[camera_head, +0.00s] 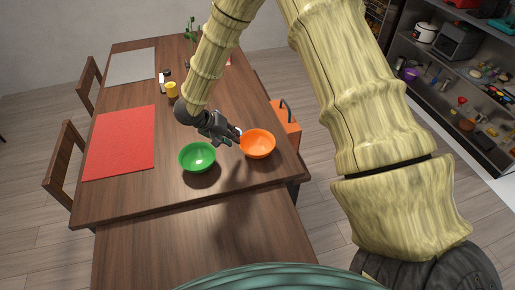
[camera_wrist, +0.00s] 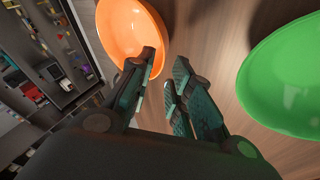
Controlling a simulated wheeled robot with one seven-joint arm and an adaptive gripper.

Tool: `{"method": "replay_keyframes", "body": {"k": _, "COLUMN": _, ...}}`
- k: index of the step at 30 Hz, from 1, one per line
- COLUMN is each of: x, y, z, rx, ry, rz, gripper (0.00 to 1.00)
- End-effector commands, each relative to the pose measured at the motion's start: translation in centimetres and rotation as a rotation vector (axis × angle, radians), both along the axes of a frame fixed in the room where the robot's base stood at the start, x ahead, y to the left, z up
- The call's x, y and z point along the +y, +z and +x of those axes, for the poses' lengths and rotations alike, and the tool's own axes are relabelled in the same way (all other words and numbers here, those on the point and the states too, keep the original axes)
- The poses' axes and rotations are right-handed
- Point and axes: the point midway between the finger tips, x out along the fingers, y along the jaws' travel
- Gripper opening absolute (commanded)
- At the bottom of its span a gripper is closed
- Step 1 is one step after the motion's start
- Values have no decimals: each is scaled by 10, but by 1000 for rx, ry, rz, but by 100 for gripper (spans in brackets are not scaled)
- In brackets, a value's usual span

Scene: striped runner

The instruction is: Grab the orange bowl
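The orange bowl (camera_head: 258,145) stands upright on the wooden table near its right edge. In the wrist view the orange bowl (camera_wrist: 125,28) is at the upper left, and its inside is empty where it shows. My gripper (camera_head: 237,133) is at the bowl's left rim. In the wrist view my gripper (camera_wrist: 165,60) is open, with a gap between the fingers. The left finger overlaps the inside of the bowl and the right finger is outside the rim. I cannot tell whether either finger touches the bowl.
A green bowl (camera_head: 197,156) stands just left of the orange one. The wooden table (camera_head: 140,200) also holds a red mat (camera_head: 120,142), a grey mat (camera_head: 132,67) and a yellow cup (camera_head: 172,89). An orange chair (camera_head: 287,127) is beyond the right edge. A loaded shelf (camera_head: 450,90) stands at right.

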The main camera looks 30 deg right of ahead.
Motion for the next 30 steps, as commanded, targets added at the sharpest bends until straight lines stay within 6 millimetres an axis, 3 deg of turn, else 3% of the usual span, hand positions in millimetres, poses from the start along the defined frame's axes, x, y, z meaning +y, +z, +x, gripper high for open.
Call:
{"method": "replay_keyframes", "body": {"k": 24, "x": -49, "y": -69, "z": 4, "rx": 1, "ry": 0, "rz": -1, "gripper": 21}}
{"method": "replay_keyframes", "body": {"k": 30, "x": -51, "y": -73, "z": 5, "rx": -1, "ry": 0, "rz": -1, "gripper": 21}}
